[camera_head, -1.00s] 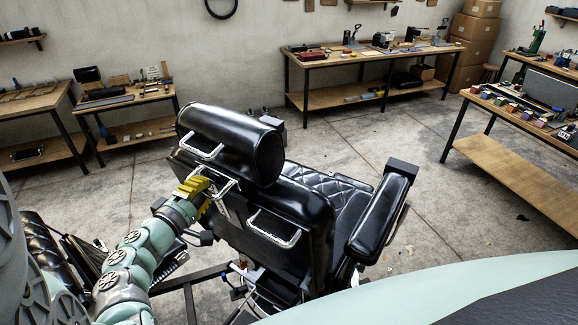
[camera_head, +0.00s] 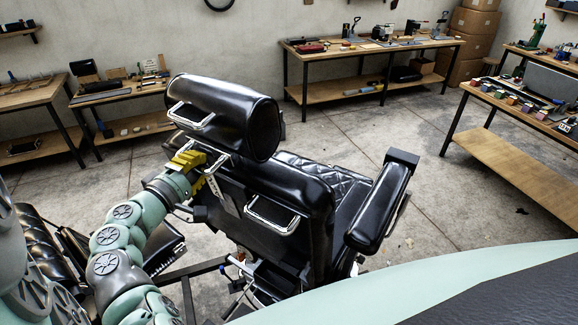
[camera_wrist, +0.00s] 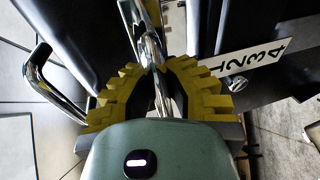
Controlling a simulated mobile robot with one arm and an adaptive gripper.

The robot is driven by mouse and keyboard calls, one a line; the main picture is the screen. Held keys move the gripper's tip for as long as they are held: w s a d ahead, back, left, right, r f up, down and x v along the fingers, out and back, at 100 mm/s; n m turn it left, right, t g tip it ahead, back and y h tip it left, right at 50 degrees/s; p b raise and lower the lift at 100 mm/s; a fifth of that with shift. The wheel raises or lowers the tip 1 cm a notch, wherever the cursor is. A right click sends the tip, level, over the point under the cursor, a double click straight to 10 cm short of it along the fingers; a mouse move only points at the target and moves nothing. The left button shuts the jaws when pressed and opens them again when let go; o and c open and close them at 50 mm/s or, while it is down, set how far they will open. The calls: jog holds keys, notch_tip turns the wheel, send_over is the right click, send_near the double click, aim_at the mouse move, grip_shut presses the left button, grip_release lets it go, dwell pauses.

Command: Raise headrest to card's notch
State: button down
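The headrest (camera_head: 225,112) is a black padded cushion standing above the chair's black backrest (camera_head: 300,190), with a gap between them. A chrome handle (camera_head: 190,117) is on its rear face. My gripper (camera_head: 203,166) has yellow ridged fingers and is at the chrome bar below the headrest. In the wrist view, the fingers (camera_wrist: 160,75) close around this chrome bar (camera_wrist: 150,45). A white card (camera_wrist: 255,62) bearing the digits 1 2 3 4 is just right of the fingers. It also shows in the head view (camera_head: 223,192) below the gripper. I cannot make out its notch.
A chrome handle (camera_head: 273,215) is on the backrest's rear. A padded armrest (camera_head: 380,210) stands to the right. Workbenches with tools, such as the back bench (camera_head: 370,45), line the room. Open floor (camera_head: 465,205) lies right of the chair.

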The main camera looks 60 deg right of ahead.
jog(key=shift+w+a+r+t, duration=0.1)
jog(key=shift+w+a+t, duration=0.3)
jog(key=shift+w, duration=0.1)
jog(key=c, duration=1.4)
grip_release()
jog(key=shift+w+a, duration=0.2)
jog(key=o, duration=0.5)
jog(key=shift+s+d, duration=0.1)
jog(key=shift+s, duration=0.05)
jog(key=shift+c, duration=0.2)
jog(key=v, duration=1.2)
jog(key=shift+r, duration=0.15)
